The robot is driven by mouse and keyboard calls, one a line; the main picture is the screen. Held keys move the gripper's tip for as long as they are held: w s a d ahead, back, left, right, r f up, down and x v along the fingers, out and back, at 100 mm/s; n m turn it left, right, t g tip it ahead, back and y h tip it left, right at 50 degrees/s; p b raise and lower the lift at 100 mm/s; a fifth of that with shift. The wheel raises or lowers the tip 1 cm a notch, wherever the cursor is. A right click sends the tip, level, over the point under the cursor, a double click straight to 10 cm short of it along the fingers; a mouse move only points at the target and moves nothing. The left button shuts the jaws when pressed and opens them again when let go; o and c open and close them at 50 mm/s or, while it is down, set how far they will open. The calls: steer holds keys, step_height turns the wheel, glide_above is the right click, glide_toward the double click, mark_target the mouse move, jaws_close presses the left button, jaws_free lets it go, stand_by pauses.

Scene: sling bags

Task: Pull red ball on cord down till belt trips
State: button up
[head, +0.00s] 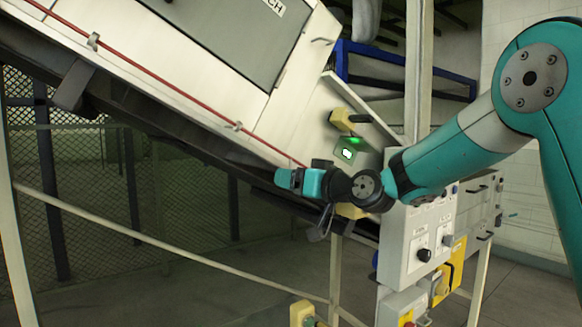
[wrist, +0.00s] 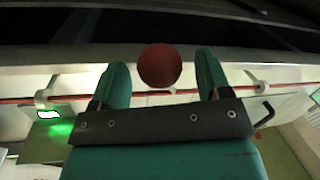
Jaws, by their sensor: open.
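The red ball (wrist: 160,66) shows in the wrist view between the two teal fingertips, with a narrow gap on each side. I cannot tell its exact depth between them. The red cord (head: 160,78) runs down along the conveyor side in the head view; it also crosses behind the fingers in the wrist view (wrist: 185,92). My gripper (head: 290,180) is open at the cord's lower end, beside the conveyor. The ball is hidden behind my gripper in the head view. The dark belt (head: 130,100) slopes down to the right.
A green-lit indicator (head: 350,142) is on the white housing above my gripper. A control box with knobs (head: 420,235) stands to the right, below my arm. A pale rail (head: 170,248) crosses below the conveyor. The floor beneath my gripper looks mostly open.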

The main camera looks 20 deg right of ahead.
steer(key=shift+x, duration=0.75)
steer(key=c, duration=1.3)
step_height(320, 180, down, 4)
steer(key=b, duration=0.4)
steer(key=shift+f+b, duration=0.15)
steer(key=shift+b, duration=0.2)
steer(key=o, duration=1.3)
steer(key=shift+s+d, duration=0.1)
